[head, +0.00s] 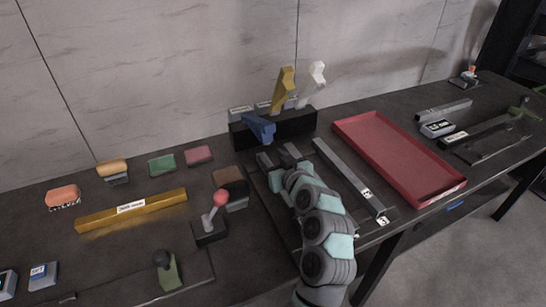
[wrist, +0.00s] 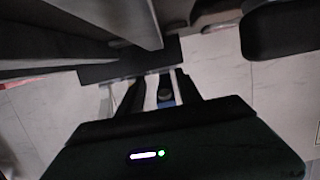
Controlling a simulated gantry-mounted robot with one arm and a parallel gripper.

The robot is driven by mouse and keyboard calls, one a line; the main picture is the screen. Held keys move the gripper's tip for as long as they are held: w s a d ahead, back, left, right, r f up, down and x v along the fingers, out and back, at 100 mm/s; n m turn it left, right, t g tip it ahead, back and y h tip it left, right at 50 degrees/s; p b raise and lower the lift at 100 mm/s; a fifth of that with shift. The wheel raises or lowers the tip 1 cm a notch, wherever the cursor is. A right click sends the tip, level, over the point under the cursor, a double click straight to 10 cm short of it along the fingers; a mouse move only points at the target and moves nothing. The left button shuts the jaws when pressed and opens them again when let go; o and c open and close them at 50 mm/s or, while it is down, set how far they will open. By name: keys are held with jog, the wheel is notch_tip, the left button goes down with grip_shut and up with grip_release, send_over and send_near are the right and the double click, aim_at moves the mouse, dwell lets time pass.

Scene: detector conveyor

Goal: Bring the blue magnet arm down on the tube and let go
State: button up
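The blue magnet arm (head: 260,128) is on a black block (head: 300,127) at the back of the table in the head view. It leans low toward the front, while the yellow and white arms beside it stand up. My gripper (head: 278,154) is just in front of and below the blue arm. Its two fingers are spread. In the wrist view, a blue piece (wrist: 166,102) shows between the separated fingers of my gripper (wrist: 160,88); I cannot tell contact. I cannot make out a tube for certain under the blue arm.
The yellow arm (head: 283,88) and white arm (head: 315,82) rise close behind. A long grey bar (head: 345,177) and red tray (head: 372,125) lie to the right. A gold bar (head: 165,202) and red-knobbed lever (head: 213,213) are to the left.

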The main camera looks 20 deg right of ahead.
jog(key=shift+o, duration=1)
jog(key=shift+r, duration=0.1)
jog(key=shift+s, duration=0.1)
jog(key=shift+s+r, duration=0.15)
jog(key=shift+s, duration=0.1)
jog(key=p+v, duration=0.3)
jog(key=v, duration=0.5)
jog(key=shift+s+d, duration=0.15)
jog(key=shift+s, duration=0.15)
jog(key=shift+s+r, duration=0.1)
jog(key=shift+s, duration=0.6)
